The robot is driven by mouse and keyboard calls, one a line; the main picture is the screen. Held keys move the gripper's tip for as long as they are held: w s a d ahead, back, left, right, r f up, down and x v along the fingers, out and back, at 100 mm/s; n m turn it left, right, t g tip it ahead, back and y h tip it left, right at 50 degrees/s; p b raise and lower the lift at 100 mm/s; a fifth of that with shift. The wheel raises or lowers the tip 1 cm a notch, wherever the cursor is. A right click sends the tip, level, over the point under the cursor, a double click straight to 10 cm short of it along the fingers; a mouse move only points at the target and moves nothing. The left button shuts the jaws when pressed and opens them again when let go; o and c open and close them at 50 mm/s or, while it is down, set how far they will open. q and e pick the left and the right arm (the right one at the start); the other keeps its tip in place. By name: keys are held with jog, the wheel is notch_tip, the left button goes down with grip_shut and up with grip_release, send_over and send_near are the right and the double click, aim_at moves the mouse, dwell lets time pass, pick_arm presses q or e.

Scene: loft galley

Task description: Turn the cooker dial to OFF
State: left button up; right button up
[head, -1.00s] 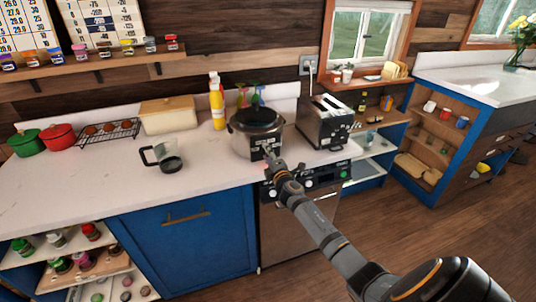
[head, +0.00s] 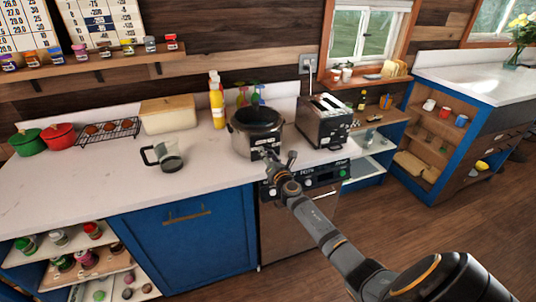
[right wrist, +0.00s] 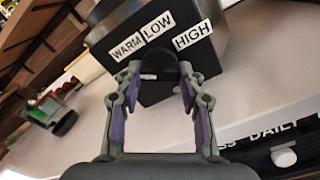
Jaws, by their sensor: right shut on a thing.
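My right gripper (head: 268,154) is at the cooker's front. In the right wrist view its two fingers (right wrist: 160,76) are shut on the black dial (right wrist: 170,72), one on each side. A small white label is beside the dial, too small to read. I cannot tell where the dial points. My left gripper is not in view.
A toaster (head: 323,122) stands close to the cooker's right. A yellow bottle (head: 217,105) and a glass jug (head: 168,158) are to its left. Below the counter edge is a panel with knobs (right wrist: 284,157). The left front counter is clear.

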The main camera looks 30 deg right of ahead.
jog(key=shift+f+n, duration=0.2)
jog(key=shift+n, duration=1.5)
jog(key=o, duration=1)
jog(key=shift+o, duration=0.8)
jog(key=shift+r, duration=0.1)
jog(key=v, duration=1.2)
